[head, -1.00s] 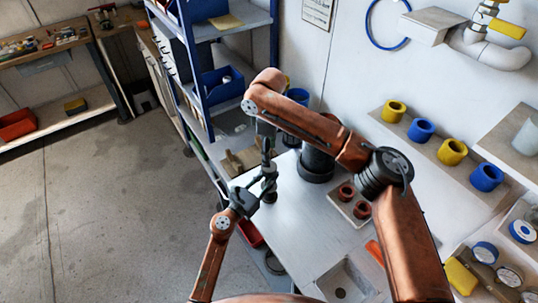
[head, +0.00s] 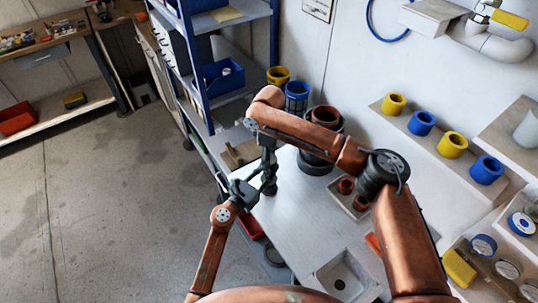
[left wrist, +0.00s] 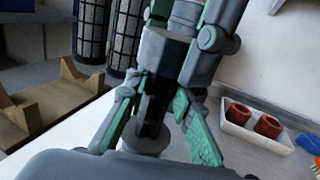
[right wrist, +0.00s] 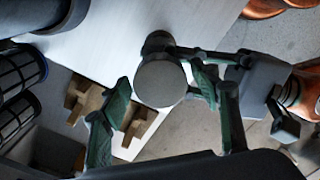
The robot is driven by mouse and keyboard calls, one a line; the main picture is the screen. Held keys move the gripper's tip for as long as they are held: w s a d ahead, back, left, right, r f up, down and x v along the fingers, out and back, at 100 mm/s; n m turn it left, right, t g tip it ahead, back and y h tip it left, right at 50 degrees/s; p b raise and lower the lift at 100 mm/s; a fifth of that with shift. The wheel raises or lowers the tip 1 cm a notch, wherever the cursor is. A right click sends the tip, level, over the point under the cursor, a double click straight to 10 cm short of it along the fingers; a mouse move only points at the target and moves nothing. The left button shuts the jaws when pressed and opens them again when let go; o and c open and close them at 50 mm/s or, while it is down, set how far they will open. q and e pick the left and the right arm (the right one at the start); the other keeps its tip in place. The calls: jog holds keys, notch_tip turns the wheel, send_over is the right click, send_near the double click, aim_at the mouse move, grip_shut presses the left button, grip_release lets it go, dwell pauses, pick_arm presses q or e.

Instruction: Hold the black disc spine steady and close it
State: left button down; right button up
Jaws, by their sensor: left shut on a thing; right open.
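The black disc spine (head: 269,187) stands upright near the left edge of the white table (head: 300,225). Its grey round top (right wrist: 160,84) faces my right wrist camera, and its base (left wrist: 145,140) shows in the left wrist view. My left gripper (head: 262,188) is shut on the spine from the side; it also shows in the right wrist view (right wrist: 198,80). My right gripper (head: 268,158) points down from above, open, with its fingers (right wrist: 170,118) on either side of the top. I cannot tell whether they touch it. Finger pads partly hide the spine's middle.
A black vessel with a red-brown ring (head: 325,117) stands behind the right forearm. A white tray (head: 349,196) holds two red-brown rings. A wooden cradle (left wrist: 50,100) lies left of the spine. Blue shelving (head: 205,80) borders the table's left. A small sink (head: 343,277) is nearer.

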jog(key=shift+c, duration=0.3)
jog(key=c, duration=1.2)
jog(key=o, duration=1.4)
jog(key=shift+r, duration=0.1)
notch_tip(320, 180, up, 12)
pick_arm(q)
jog(key=c, duration=1.6)
grip_release()
